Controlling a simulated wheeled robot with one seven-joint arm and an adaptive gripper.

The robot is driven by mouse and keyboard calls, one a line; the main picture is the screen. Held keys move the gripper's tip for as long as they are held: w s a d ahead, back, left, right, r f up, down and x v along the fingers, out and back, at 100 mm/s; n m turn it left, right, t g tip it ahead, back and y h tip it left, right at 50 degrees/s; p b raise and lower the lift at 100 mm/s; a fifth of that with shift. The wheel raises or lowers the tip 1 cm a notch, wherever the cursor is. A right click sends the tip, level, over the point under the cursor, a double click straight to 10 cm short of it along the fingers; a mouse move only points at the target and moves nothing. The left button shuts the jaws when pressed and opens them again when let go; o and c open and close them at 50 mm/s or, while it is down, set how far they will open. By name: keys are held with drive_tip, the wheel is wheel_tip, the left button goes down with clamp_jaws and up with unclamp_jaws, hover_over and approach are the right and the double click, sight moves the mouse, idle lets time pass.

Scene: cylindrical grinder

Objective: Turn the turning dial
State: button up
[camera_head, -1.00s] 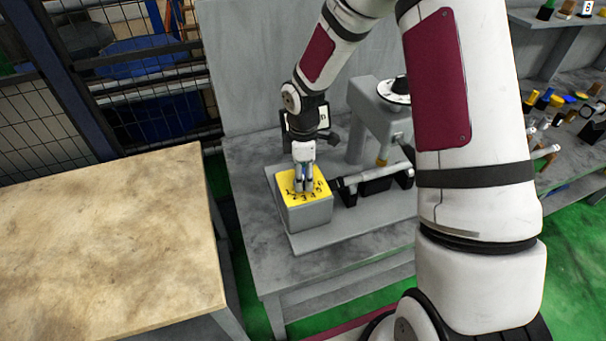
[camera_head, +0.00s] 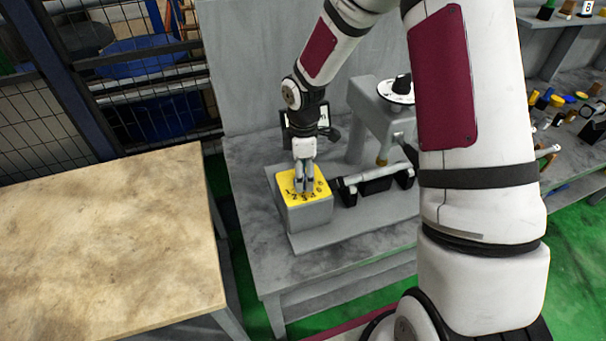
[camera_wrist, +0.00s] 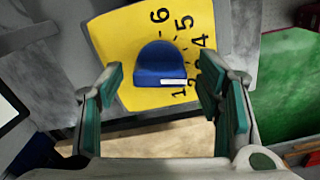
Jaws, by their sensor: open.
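The turning dial (camera_wrist: 160,58) is a blue knob with a white mark on its lower edge, close to the numeral 1. It sits on a yellow plate (camera_wrist: 125,40) printed with black numerals. The plate tops a grey block (camera_head: 309,216) on the grinder. My gripper (camera_wrist: 160,76) is open, one green-padded finger on each side of the dial in the wrist view, with gaps to both sides. In the head view my gripper (camera_head: 304,184) points down over the yellow plate and hides the dial. I cannot tell whether the fingertips reach down beside the dial.
A grey grinder head (camera_head: 385,120) with a white round scale stands right of the block, with a light bar (camera_head: 376,173) in black holders below it. A beige table (camera_head: 110,240) is at the left. Shelves with small parts (camera_head: 570,110) are at the far right.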

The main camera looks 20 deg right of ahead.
wheel_tip(320, 180, up, 10)
drive_tip(key=shift+f, duration=0.25)
drive_tip(key=shift+r, duration=0.75)
drive_tip(key=s+r+m+t+h, duration=0.1)
drive_tip(key=s+r+m+t, duration=0.2)
drive_tip(key=s+r+m, duration=0.7)
drive_tip(key=s+r+m+t, duration=0.1)
drive_tip(key=s+r+m, duration=0.1)
drive_tip(key=s+r, duration=0.3)
drive_tip(key=s+r+m+t+y, duration=0.1)
drive_tip(key=s+r+m, duration=0.2)
drive_tip(key=s, duration=0.6)
drive_tip(key=shift+s+r+t, duration=0.3)
drive_tip(key=shift+s+r, duration=0.1)
drive_tip(key=shift+r, duration=0.45)
